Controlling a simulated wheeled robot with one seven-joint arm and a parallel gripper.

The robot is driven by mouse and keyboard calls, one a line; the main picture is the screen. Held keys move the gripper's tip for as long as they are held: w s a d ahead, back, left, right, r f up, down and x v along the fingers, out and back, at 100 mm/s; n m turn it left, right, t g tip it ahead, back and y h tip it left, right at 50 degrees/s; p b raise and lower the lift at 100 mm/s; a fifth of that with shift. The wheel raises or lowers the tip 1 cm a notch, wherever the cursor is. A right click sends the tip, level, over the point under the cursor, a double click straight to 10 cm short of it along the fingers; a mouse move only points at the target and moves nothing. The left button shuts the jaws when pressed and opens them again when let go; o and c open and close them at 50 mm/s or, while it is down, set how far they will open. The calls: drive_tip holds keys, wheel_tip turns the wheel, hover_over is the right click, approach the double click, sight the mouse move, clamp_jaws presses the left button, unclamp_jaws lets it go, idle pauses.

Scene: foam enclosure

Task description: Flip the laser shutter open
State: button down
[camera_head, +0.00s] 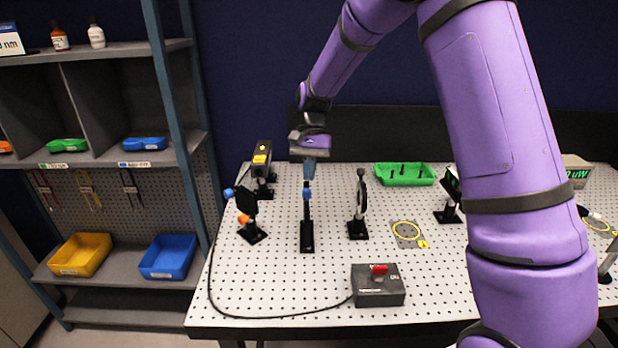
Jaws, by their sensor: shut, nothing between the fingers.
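My gripper (309,170) is shut and empty, pointing down over the left part of the optical table. Directly below it is a slim dark post with a blue top piece (307,194) on a long black base, probably the laser shutter. The fingertips are at or just above the blue piece; I cannot tell whether they touch it. Whether the shutter is open or closed is too small to tell. A black laser box with yellow labels (262,156) stands behind and to the left on a post.
A mount with blue and orange knobs (248,205) stands close left, and a round lens mount (359,200) close right. A grey box with a red switch (378,286) sits at the front, its cable running left. A green tray (405,174) lies behind. The front-left table is mostly clear.

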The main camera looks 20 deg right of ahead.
drive_tip(key=v, duration=0.9)
drive_tip(key=s+d+r+n+t+h, duration=0.1)
drive_tip(key=s+d+r+t, duration=0.1)
drive_tip(key=s+r, duration=0.55)
drive_tip(key=s+d+r+n+t, duration=0.15)
drive_tip(key=s+r, duration=0.35)
drive_tip(key=s, duration=0.5)
drive_tip(key=s+d+n+t, duration=0.1)
drive_tip(key=s+t, duration=0.1)
drive_tip(key=s, duration=0.7)
drive_tip(key=s+d+f+n+t+h, duration=0.1)
drive_tip(key=s+n+t, duration=0.1)
drive_tip(key=s, duration=0.7)
drive_tip(key=shift+s+d+f+t, duration=0.2)
drive_tip(key=shift+t, duration=0.55)
